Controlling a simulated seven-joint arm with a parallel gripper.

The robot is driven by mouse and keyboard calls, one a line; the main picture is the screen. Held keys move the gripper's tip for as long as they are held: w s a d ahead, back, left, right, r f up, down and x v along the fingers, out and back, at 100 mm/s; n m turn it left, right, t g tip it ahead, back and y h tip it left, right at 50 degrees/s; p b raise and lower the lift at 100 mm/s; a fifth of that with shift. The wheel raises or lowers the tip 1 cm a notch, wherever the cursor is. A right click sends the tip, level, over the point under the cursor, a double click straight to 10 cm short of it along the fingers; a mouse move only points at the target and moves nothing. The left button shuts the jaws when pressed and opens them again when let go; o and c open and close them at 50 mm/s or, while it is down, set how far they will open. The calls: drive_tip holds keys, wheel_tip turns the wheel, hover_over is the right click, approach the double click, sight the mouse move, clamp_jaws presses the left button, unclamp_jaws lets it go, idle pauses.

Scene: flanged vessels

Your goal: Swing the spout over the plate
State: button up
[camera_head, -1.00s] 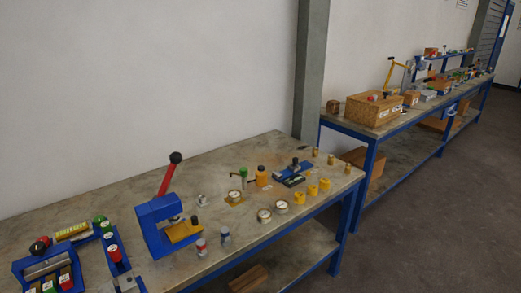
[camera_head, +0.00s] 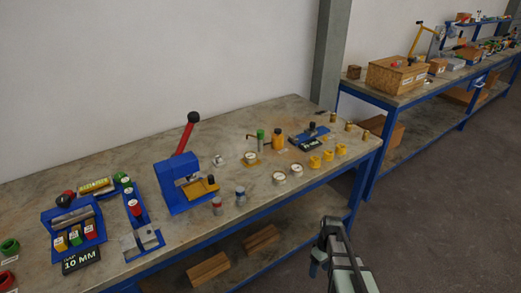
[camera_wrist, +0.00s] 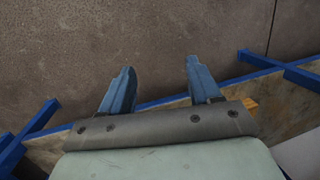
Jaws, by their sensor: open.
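A small fixture with a green upright handle (camera_head: 260,136) stands towards the back of the near bench. A thin dark arm that looks like the spout (camera_head: 250,137) reaches left from around it. An orange bottle-like vessel (camera_head: 278,141) stands just right of it. A small yellow plate (camera_head: 244,163) lies at the fixture's foot, with a round pale-topped piece (camera_head: 250,157) on it. Whether the spout is over the plate is too small to tell. My gripper (camera_wrist: 160,82) is open and empty in the wrist view, above the floor. It is off the bench's front edge, apart from the fixture.
Two white-faced round pieces (camera_head: 287,174) and several yellow pieces (camera_head: 328,157) stand in front of the fixture. A blue press with a red lever (camera_head: 186,135) stands left. A dark device (camera_head: 308,140) is behind right. Floor in front is clear.

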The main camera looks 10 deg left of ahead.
drive_tip(key=w+a+r+n+t, duration=0.2)
drive_tip(key=w+a+r+n, duration=0.2)
drive_tip(key=w+r, duration=0.75)
wheel_tip(320, 180, up, 33)
drive_tip(key=n+t+y, duration=0.1)
drive_tip(key=n+y, duration=0.3)
drive_tip(key=n, duration=0.1)
hover_over(261, 131)
drive_tip(key=d, duration=0.5)
drive_tip(key=x, duration=1.3)
drive_tip(key=shift+a+f, duration=0.1)
drive_tip(key=shift+f, duration=0.15)
drive_tip(key=shift+c, duration=0.3)
clamp_jaws()
